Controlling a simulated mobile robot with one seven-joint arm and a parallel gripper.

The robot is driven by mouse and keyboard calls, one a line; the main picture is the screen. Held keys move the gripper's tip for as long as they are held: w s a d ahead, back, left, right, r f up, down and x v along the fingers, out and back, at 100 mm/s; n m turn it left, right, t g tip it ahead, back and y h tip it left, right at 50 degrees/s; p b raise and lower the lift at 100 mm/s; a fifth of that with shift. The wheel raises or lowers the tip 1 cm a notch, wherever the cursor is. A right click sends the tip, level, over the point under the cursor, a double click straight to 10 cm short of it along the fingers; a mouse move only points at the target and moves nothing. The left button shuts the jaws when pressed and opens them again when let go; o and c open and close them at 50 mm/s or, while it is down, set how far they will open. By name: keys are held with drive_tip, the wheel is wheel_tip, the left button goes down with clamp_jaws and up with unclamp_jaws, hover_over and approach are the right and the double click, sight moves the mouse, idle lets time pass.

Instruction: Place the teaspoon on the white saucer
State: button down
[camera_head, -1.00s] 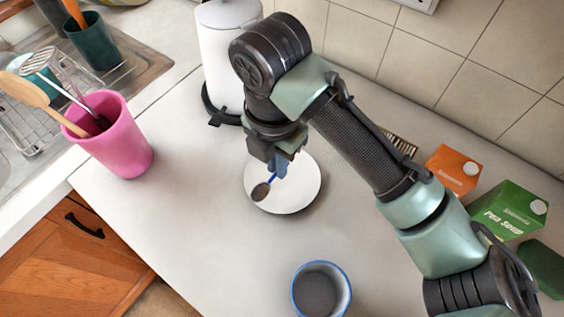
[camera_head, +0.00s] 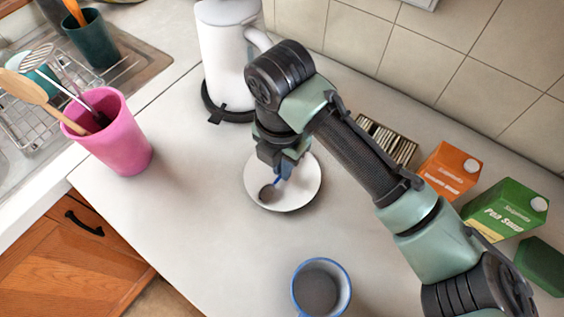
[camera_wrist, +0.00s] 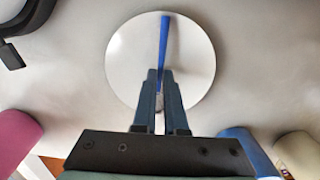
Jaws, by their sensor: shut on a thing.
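The white saucer (camera_head: 306,190) lies on the worktop below my gripper, and it also shows in the wrist view (camera_wrist: 197,60). The teaspoon (camera_head: 266,192) has a dark bowl and a blue handle, which shows in the wrist view (camera_wrist: 164,42). My gripper (camera_head: 285,165) is shut on the teaspoon's handle, over the saucer. In the head view the spoon's bowl appears over the left part of the saucer. I cannot tell whether the spoon touches the saucer. In the wrist view the fingertips (camera_wrist: 161,80) hide part of the spoon.
A blue-rimmed mug (camera_head: 321,289) stands in front. A pink utensil pot (camera_head: 120,140) stands left, near the sink. A white kettle (camera_head: 222,50) stands behind. Orange (camera_head: 449,170) and green (camera_head: 504,212) cartons and a filled box (camera_head: 387,141) are right. Worktop left of the saucer is clear.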

drive_tip(key=c, duration=1)
unclamp_jaws()
drive_tip(key=r+p, duration=0.1)
drive_tip(key=r, duration=1.2)
drive_tip(key=shift+s+p, duration=0.2)
drive_tip(key=shift+p, duration=0.15)
drive_tip(key=shift+f, duration=0.1)
